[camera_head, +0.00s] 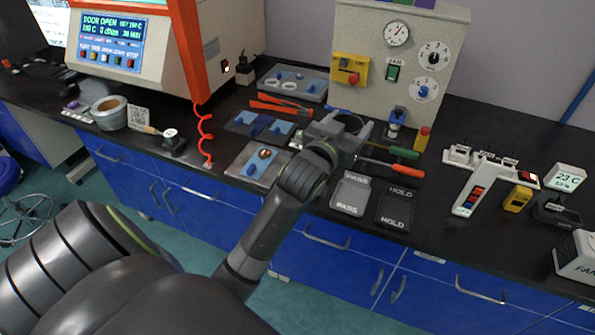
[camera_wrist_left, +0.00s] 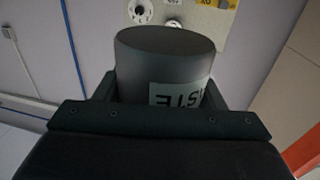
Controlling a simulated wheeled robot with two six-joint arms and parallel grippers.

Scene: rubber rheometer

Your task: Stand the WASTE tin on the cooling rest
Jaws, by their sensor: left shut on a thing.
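The WASTE tin (camera_wrist_left: 165,65) is a dark grey cylinder with a pale label, partly readable, in the left wrist view. My left gripper (camera_wrist_left: 160,95) is shut on it, with a finger on each side. In the head view, my left gripper (camera_head: 343,138) is over the bench in front of the grey dial cabinet, and the dark round tin (camera_head: 349,121) shows between its fingers. I cannot tell how high the tin is above the bench. I cannot tell for certain which thing is the cooling rest. My right gripper is not in view.
PASS (camera_head: 350,194) and HOLD (camera_head: 395,207) trays lie right of my forearm. Green- and red-handled tools (camera_head: 392,168) lie beside the gripper. A grey plate (camera_head: 250,166) and a mat with blue pieces (camera_head: 258,124) lie to the left. The dial cabinet (camera_head: 372,98) stands behind.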

